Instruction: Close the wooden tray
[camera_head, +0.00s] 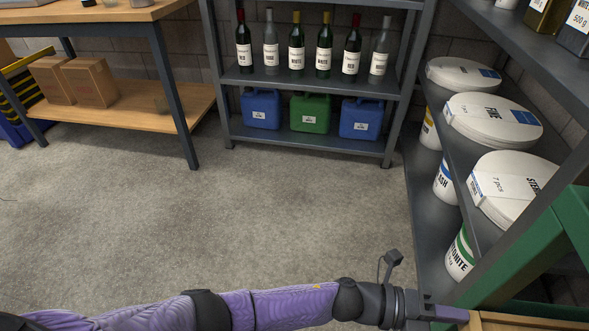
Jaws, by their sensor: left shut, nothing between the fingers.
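My left arm stretches along the bottom from the left, and my left gripper (455,314) is at the lower right, shut with nothing in it. Its tip meets the edge of a light wooden piece (520,322) in the bottom right corner, beside a green frame. This may be the wooden tray; only a thin part shows, and the rest is cut off by the picture's edge. I cannot tell whether the tip touches it or how far the tray is open. My right gripper is not in view.
The green frame (530,252) rises at the right. Behind it, a grey shelf holds round white filter packs (492,120) and white tubs (460,256). Bottles (296,48) and canisters (310,113) stand on the back rack. A workbench (95,12) is at upper left. The concrete floor (220,220) is clear.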

